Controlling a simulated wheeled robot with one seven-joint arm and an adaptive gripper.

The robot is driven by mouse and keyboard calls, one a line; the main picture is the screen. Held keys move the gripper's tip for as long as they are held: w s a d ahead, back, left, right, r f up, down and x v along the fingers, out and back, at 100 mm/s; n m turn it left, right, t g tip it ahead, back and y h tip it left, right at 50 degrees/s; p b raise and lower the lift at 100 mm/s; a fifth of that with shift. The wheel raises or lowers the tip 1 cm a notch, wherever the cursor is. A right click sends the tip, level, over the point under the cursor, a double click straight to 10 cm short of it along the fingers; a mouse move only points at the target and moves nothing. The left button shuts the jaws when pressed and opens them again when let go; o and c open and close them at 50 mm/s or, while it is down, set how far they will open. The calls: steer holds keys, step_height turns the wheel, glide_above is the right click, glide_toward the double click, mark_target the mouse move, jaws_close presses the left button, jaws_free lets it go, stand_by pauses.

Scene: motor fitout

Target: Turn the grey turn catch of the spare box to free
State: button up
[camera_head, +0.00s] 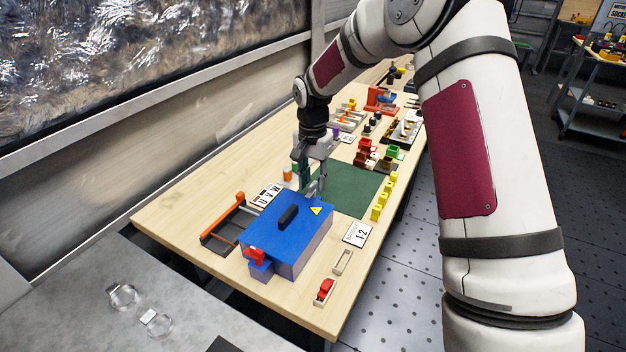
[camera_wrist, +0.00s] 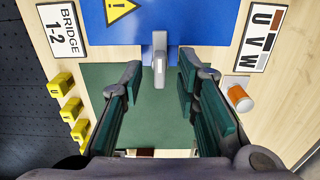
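The blue box (camera_head: 268,238), with a black handle and a yellow warning triangle on its lid, stands near the close end of the table. Its lid is down. The grey turn catch (camera_wrist: 159,60) sticks out from the box's edge in the wrist view, its long side pointing towards my gripper. In the head view it is hidden by my gripper. My gripper (camera_wrist: 160,72) is open and empty, with one finger on each side of the catch and a gap to both. In the head view my gripper (camera_head: 313,188) points down at the box's far edge.
A green mat (camera_head: 355,195) lies beyond the box. Yellow blocks (camera_head: 378,208) line its right side. An orange-topped cylinder (camera_wrist: 240,98) and the U V W card (camera_wrist: 263,38) stand close to the gripper. A red latch (camera_head: 255,253) sits on the box's near side.

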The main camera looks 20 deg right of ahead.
steer(key=shift+f, duration=0.15)
jaws_close()
steer(key=shift+n, duration=0.3)
steer(key=n+b, duration=0.1)
steer(key=n, duration=1)
steer(key=shift+n+b, duration=0.35)
steer(key=shift+n, duration=0.05)
steer(key=n, duration=0.5)
steer(key=shift+n, duration=0.4)
